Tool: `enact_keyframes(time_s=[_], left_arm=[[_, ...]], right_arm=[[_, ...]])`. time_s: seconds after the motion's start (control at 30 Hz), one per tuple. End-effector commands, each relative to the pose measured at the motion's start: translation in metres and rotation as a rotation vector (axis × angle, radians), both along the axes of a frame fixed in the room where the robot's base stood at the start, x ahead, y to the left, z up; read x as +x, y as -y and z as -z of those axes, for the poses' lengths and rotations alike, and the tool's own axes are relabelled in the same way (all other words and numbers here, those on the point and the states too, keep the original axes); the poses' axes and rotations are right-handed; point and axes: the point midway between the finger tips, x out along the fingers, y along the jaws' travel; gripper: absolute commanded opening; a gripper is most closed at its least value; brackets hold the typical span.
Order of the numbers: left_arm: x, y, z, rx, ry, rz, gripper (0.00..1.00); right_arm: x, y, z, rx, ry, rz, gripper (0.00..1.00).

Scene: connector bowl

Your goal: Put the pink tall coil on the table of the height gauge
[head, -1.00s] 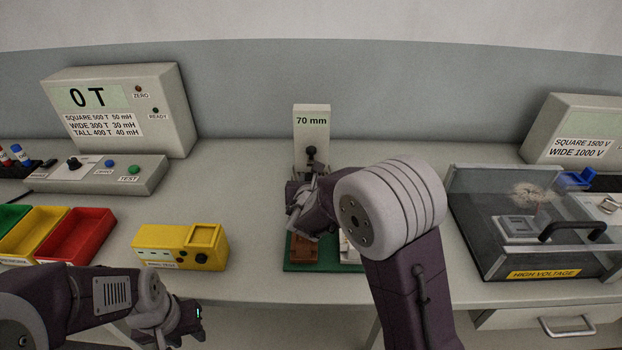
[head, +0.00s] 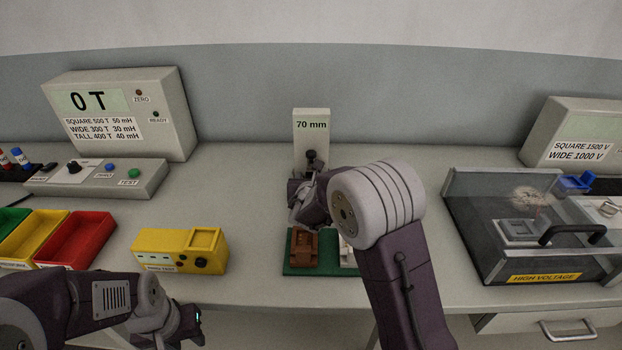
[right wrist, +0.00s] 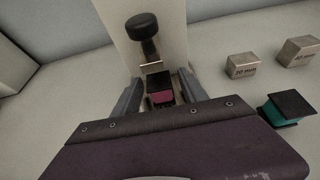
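The height gauge (head: 311,136) stands at the back middle of the bench and reads 70 mm. In the right wrist view, the pink tall coil (right wrist: 163,96), with dark end plates, is upright below the gauge's black-knobbed plunger (right wrist: 143,28). My right gripper (right wrist: 160,88) has a finger on each side of the coil, with gaps visible between fingers and coil. The gauge's table is mostly hidden by the coil and gripper. In the head view, my right gripper (head: 300,200) is in front of the gauge. My left gripper (head: 195,322) is low at the front left; its fingers are unclear.
A teal coil (right wrist: 287,109) and marked metal blocks (right wrist: 242,66) stand right of the gauge. A green mat (head: 300,268) with a brown fixture (head: 303,246) lies in front. A yellow tester (head: 180,249) is left; a high-voltage box (head: 520,232) is right.

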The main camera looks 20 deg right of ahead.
Motion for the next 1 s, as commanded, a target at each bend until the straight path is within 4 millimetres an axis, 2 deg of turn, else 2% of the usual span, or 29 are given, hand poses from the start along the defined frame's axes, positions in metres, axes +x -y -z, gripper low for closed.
enact_keyframes(time_s=[0.13,0.23,0.37,0.7,0.83,1.0], left_arm=[[0.0,0.0,-0.001,0.0,0.0,0.0,0.36],[0.0,0.0,-0.009,0.0,0.0,0.0,0.36],[0.0,0.0,-0.005,0.0,0.0,0.0,0.36],[0.0,0.0,-0.012,0.0,0.0,0.0,0.36],[0.0,0.0,-0.013,0.0,0.0,0.0,0.36],[0.0,0.0,-0.013,0.0,0.0,0.0,0.36]], right_arm=[[0.0,0.0,-0.001,0.0,0.0,0.0,0.5],[0.0,0.0,-0.007,-0.001,0.0,0.0,0.5],[-0.021,-0.007,-0.013,0.001,0.0,-0.003,0.5],[-0.088,-0.027,-0.043,0.0,0.001,-0.003,0.5],[-0.102,-0.03,-0.048,0.0,0.001,-0.002,0.5],[-0.107,-0.031,-0.049,0.0,0.0,0.0,0.5]])
